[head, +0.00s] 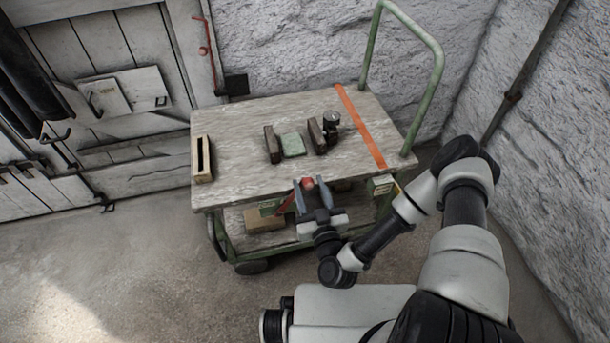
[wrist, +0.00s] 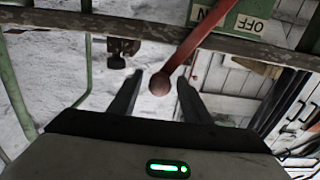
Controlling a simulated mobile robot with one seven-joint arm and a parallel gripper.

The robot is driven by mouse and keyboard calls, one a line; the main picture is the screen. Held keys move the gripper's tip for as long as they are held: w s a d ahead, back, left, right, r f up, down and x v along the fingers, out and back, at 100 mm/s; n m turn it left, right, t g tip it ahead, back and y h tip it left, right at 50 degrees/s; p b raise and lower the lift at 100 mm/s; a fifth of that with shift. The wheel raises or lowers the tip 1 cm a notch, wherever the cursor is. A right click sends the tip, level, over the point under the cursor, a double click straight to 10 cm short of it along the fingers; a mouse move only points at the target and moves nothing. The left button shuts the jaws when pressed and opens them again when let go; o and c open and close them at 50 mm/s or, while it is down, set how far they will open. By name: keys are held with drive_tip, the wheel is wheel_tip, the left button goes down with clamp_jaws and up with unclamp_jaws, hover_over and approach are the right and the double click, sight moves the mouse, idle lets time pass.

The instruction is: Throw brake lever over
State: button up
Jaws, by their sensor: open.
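The brake lever is a red bar (wrist: 194,41) with a round, brownish-red knob (wrist: 159,85) at its end. It rises from a green plate (wrist: 238,22) marked OFF, with a second, partly hidden label beside it. In the head view the red bar (head: 287,204) shows at the cart's front side, leaning up to the right towards its knob (head: 308,184). My gripper (head: 310,182) is open at the cart's front edge. In the wrist view the knob lies between my two fingers, with a gap on each side, touching neither.
The cart's wooden top (head: 235,130) bears a slotted wooden block (head: 202,159), dark blocks with a green piece (head: 293,144) between them, and a dark round device (head: 331,120). An orange strip (head: 360,127) crosses it. A green handle (head: 432,50) stands at right. Floor at left is clear.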

drive_tip(key=x, duration=0.5)
clamp_jaws()
